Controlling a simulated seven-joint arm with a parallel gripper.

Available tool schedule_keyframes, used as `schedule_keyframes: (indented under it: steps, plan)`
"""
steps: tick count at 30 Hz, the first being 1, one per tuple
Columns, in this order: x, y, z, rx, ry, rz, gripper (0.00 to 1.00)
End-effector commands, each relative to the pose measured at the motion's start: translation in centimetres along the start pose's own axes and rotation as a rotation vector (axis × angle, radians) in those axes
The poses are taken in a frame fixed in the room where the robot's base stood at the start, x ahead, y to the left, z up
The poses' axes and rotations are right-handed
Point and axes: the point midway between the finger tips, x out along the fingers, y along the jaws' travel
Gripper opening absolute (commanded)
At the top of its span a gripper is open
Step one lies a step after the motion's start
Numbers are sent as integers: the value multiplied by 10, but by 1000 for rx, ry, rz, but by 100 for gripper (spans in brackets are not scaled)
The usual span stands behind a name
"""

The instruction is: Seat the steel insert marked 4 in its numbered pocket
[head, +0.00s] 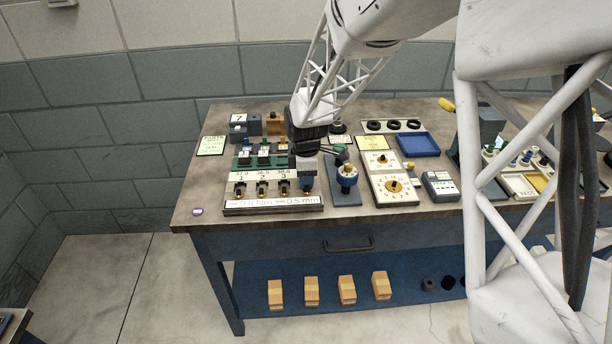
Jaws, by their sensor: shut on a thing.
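My gripper (307,150) points down over the right end of the fixture at the left of the bench. It is shut on a pale grey block (307,167), which fits a steel insert, but I cannot read a number on it. The fixture (273,208) has a white front label, and a row of pockets with dark and brass parts (262,188) under a number strip (250,175). The block is above the rightmost place, where a blue part (307,184) shows just below it. I cannot tell whether they touch. The pocket there is mostly hidden.
Further right are a dial panel (390,190), a blue tray (418,145) and a grey meter (440,185). Dark blocks (245,125) stand behind. The bench's front left corner is mostly clear.

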Motion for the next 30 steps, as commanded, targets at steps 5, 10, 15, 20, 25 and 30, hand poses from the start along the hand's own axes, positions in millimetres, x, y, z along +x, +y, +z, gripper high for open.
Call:
schedule_keyframes:
  steps: [5,10,15,20,25,30]
  plan:
    - [-1,0,0,0,0,1,2]
    - [-3,0,0,0,0,1,2]
    - [-5,0,0,0,0,1,2]
    - [-6,0,0,0,0,1,2]
    - [-6,0,0,0,0,1,2]
    - [-6,0,0,0,0,1,2]
